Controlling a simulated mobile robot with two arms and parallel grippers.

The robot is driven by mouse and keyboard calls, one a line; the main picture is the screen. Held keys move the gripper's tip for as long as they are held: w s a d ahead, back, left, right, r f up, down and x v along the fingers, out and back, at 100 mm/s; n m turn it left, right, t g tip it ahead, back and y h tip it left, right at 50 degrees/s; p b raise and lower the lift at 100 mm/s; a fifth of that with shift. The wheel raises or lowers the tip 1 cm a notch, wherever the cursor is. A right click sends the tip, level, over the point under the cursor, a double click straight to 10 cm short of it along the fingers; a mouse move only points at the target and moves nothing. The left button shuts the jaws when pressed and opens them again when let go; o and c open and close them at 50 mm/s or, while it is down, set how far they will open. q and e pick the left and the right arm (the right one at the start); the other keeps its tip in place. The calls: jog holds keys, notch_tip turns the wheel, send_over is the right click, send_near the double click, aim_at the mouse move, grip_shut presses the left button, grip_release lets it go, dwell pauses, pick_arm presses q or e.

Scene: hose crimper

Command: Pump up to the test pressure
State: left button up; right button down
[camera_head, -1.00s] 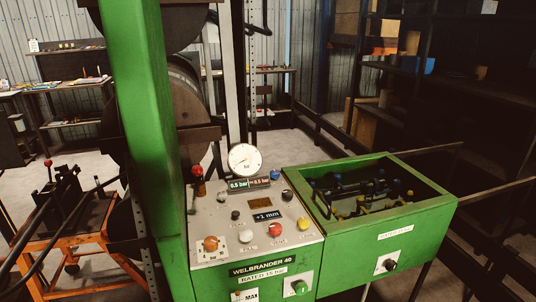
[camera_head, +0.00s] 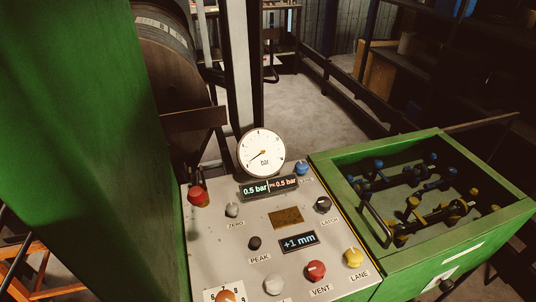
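A grey control panel (camera_head: 217,254) fills the lower middle of the head view. A round white pressure gauge (camera_head: 261,152) marked bar stands at its back edge, its needle pointing to the lower left. Below it a dark display (camera_head: 268,187) reads 0.5 bar on both sides. A lever with a red knob (camera_head: 198,197) is at the panel's back left. A red VENT knob (camera_head: 316,270), a yellow LANE knob (camera_head: 354,257) and a black LATCH knob (camera_head: 323,204) are on the panel. A small display (camera_head: 298,242) reads +1 mm. Neither gripper is in view.
A green open-topped box (camera_head: 345,198) holding several blue, yellow and black fittings (camera_head: 411,206) adjoins the panel on the right. A large green machine frame (camera_head: 80,150) blocks the left. Bare floor (camera_head: 300,125) lies behind, with dark shelving at the upper right.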

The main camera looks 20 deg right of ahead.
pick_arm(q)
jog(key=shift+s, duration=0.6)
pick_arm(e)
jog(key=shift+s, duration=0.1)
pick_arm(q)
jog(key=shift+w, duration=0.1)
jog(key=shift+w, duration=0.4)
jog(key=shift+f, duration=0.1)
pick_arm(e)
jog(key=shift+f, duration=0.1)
